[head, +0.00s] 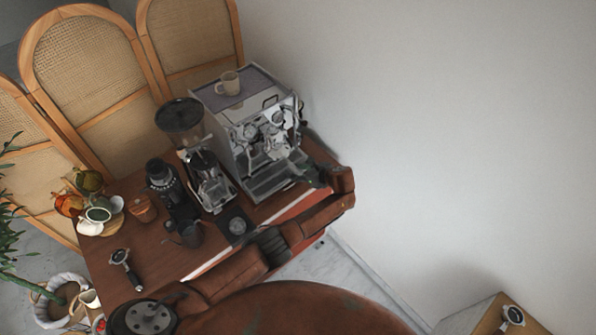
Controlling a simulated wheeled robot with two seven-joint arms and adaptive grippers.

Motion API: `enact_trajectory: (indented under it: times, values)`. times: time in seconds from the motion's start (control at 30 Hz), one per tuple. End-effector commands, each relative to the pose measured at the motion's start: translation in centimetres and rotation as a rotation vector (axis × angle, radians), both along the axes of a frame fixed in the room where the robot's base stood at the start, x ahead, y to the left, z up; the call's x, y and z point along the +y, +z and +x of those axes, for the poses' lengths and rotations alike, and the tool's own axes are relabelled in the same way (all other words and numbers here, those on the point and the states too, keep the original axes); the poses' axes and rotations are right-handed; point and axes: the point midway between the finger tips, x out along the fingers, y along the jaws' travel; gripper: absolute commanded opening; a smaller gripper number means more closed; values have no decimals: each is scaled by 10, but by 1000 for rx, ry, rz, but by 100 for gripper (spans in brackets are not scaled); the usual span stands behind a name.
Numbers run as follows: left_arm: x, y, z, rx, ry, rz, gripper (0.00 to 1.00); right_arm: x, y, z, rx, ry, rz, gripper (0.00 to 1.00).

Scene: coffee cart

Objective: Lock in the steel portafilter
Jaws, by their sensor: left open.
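The espresso machine (228,130) stands at the back right of the wooden cart, its group heads (262,130) facing front right. A portafilter (121,258) with a metal head and dark handle lies on the cart's left part. A second portafilter (514,314) lies on a separate wooden surface at the lower right. Both are small here, and I cannot tell which one is the steel one. My right gripper is not in view.
Two grinders (182,116) (161,173), a dark jug (191,236) and a dark mat with a round metal piece (237,226) crowd the cart. Cups (98,214) stand at its left end. A mug (230,82) sits on the machine. A white wall rises at the right.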

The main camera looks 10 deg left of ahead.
Motion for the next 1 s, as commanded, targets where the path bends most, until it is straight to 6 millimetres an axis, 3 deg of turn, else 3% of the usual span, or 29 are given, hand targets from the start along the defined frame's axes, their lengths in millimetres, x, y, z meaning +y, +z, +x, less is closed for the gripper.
enact_trajectory:
  times: [0.6,1.0]
  values:
    - [-71,64,-46,-4,-2,-1,42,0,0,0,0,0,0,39]
    - [-79,72,-52,-4,-2,1,42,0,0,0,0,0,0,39]
